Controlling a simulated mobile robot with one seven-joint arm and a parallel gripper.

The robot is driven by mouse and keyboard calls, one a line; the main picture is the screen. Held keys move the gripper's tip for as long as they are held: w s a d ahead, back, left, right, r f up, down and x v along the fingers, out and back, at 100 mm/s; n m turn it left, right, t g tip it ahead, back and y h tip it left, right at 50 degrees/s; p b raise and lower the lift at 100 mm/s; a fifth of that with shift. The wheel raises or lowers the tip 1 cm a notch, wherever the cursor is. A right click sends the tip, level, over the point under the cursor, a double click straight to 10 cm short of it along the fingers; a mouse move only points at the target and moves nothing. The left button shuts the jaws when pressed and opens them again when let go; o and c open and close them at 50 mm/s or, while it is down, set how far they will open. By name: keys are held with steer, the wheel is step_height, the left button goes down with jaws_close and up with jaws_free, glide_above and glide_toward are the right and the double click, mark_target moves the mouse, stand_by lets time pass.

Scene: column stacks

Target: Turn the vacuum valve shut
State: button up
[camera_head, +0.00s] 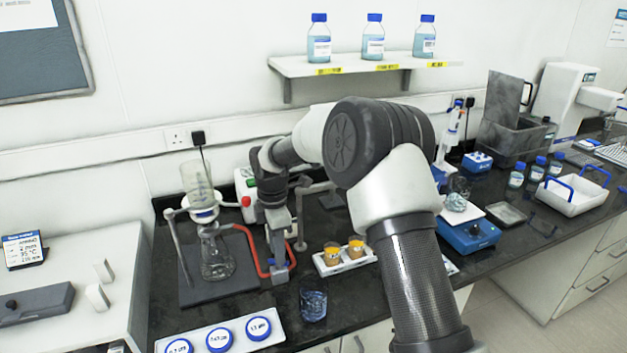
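My gripper (281,270) points down at the front of the black bench, just right of the filter flask. Its fingers are small and overlap a red hose, so I cannot tell whether they are open or shut. The red hose (241,228) runs from the flask's side and bends down to the gripper. The glass flask (215,256) stands on a dark stand base with a clear funnel (197,186) above it.
A white tray with two amber-filled cups (345,263) sits right of my gripper. A blue glass beaker (313,304) stands in front near the bench edge. A white board with blue-rimmed discs (219,339) lies front left. A grey metal stand (301,216) rises behind my gripper.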

step_height(320, 180, up, 16)
steer(key=s+d+r+m+t, duration=0.2)
steer(key=s+d+r+m, duration=0.6)
steer(key=s, duration=0.3)
steer(key=shift+s+r+h+p, duration=0.3)
steer(key=shift+r+p, duration=0.1)
steer(key=shift+r, duration=0.5)
steer(key=shift+d, duration=0.1)
